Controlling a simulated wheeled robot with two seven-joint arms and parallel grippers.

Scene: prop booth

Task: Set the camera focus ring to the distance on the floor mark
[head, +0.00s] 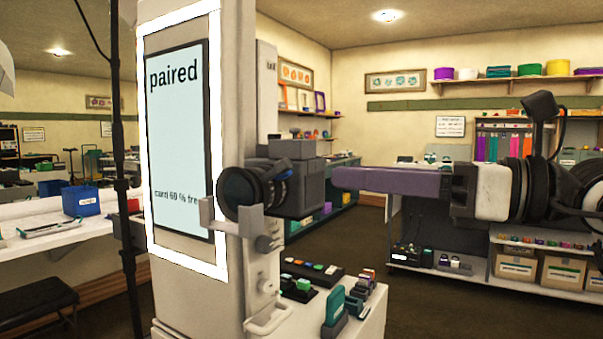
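The camera (312,190) is a dark grey body mounted on the front of the pale booth column (228,100). Its black lens (243,192) points left, and ribbed rings with a small blue patch sit between the lens front and the body. I cannot read any distance on the focus ring. My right gripper (338,178) comes in from the right, with a long purple-grey finger part ending just right of the camera body. It looks apart from the lens, and whether it is open or shut is unclear. My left gripper is out of view. No floor mark shows.
The booth screen (178,135) reads "paired" and "card 60 % fre", cut off. A white ledge (370,318) below the camera holds a button panel (312,270) and stamp-like items. A black stand pole (122,150) rises at left, near a white table (30,245). Shelves with boxes stand behind.

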